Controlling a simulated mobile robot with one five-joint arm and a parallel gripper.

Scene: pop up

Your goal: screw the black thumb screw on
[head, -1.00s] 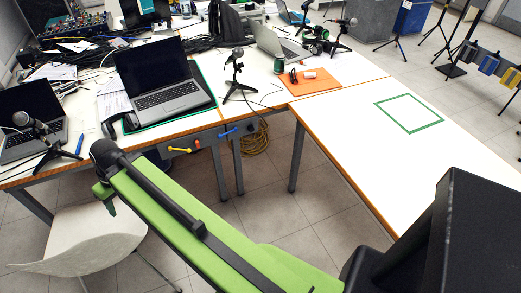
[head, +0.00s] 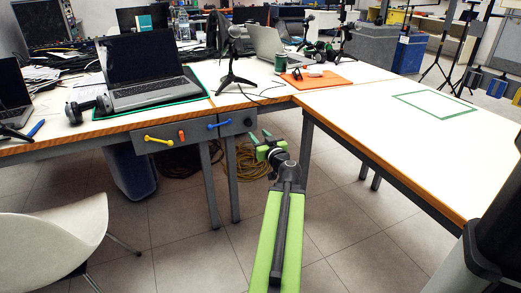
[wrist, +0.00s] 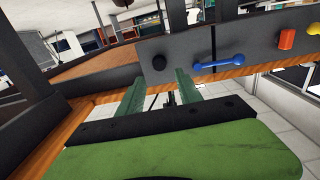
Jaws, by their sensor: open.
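The black thumb screw (wrist: 158,62) shows in the wrist view as a small round dark knob on the grey panel (wrist: 232,45). In the head view it is a tiny dark spot (head: 247,122) near the right end of the panel (head: 222,130) under the table edge. Whether it is seated or loose cannot be told. My gripper (head: 260,137) is open, its two green fingers apart and empty, just below and right of the panel's end. In the wrist view my gripper (wrist: 159,76) points at the panel, with the screw just beyond the gap between the fingertips.
A blue handle (head: 219,125), an orange piece (head: 182,135) and a yellow handle (head: 158,140) sit along the panel. A microphone on a tripod (head: 234,62) stands on the table above. A table leg (head: 232,185) and a chair (head: 60,232) are below. The floor between is open.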

